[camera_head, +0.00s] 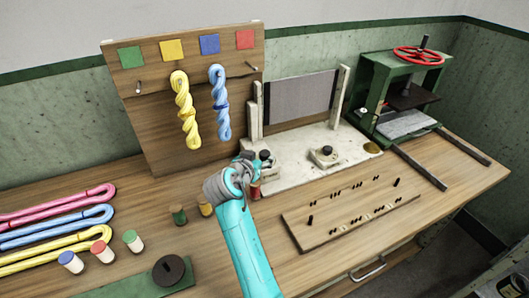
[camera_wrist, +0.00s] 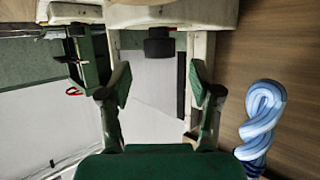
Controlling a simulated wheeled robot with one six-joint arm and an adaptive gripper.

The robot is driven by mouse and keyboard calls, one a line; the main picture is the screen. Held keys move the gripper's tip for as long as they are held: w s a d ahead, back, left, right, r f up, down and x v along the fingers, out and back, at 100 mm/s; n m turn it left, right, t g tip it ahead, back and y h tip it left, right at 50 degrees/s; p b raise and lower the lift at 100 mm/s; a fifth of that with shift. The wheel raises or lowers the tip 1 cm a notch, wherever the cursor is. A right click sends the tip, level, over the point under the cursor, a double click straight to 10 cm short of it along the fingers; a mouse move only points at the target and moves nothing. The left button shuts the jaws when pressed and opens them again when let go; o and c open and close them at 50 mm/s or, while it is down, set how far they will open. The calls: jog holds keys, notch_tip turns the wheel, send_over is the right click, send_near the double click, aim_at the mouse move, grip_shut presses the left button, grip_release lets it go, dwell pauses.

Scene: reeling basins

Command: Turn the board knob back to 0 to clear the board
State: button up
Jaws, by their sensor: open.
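A black knob (camera_head: 327,150) stands on a small pale block on the cream base in front of the grey panel (camera_head: 300,98). In the wrist view a black knob (camera_wrist: 158,42) shows near the top, between and beyond my fingers; it looks like the same one. No 0 mark or pointer can be read. My gripper (camera_head: 258,168) is left of this knob in the head view, over the front left of the base. In the wrist view its green-padded fingers (camera_wrist: 160,88) are apart with nothing between them.
A pegged wooden board (camera_head: 350,215) lies in front of the base. A green press (camera_head: 400,95) with a red wheel stands right. Yellow and blue skeins (camera_head: 220,105) hang at the back left.

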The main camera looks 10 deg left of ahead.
aim_at(264, 153)
jog(key=shift+x, duration=2.55)
jog(key=shift+s, duration=0.1)
jog(key=c, duration=1.2)
